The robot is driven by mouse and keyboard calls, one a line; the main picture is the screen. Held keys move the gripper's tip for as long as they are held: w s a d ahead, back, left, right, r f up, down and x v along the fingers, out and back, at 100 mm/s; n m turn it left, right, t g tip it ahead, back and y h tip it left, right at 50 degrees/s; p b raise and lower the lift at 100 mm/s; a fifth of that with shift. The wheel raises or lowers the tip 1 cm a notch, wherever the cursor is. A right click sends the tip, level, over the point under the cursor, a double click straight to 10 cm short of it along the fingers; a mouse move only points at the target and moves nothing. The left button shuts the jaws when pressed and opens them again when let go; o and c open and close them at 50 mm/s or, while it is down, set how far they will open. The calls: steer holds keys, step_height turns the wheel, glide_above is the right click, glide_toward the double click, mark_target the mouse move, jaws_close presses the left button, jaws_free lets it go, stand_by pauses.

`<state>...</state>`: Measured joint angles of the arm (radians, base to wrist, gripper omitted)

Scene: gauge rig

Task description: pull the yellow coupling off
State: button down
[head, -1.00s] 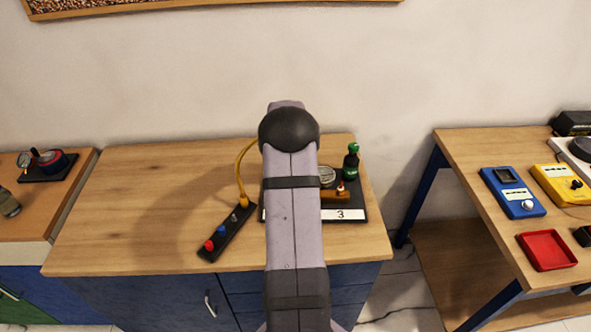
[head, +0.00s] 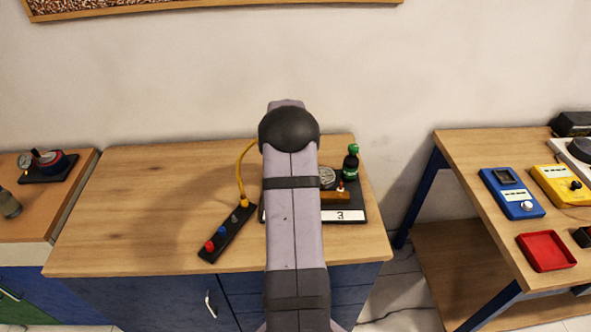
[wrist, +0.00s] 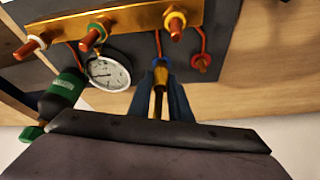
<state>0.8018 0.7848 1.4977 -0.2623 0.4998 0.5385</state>
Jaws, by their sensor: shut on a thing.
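The yellow coupling (wrist: 160,76) is between the fingers of my gripper (wrist: 165,98) in the wrist view. The dark blue fingers are shut on it from both sides. A thin orange-brown piece runs from it down between the fingers, and a reddish line shows just above it. I cannot tell whether it is seated on a fitting. In the head view my arm hides the gripper and this coupling.
A round gauge (wrist: 108,73) and a green-capped bottle (wrist: 62,95) stand left of the fingers; a red fitting (wrist: 202,63) is close on the right. In the head view, a black strip (head: 227,233) with coloured knobs and a yellow hose (head: 240,170) lies left of my arm.

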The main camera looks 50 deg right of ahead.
steer(key=shift+r+p, duration=1.35)
steer(key=shift+r, duration=0.95)
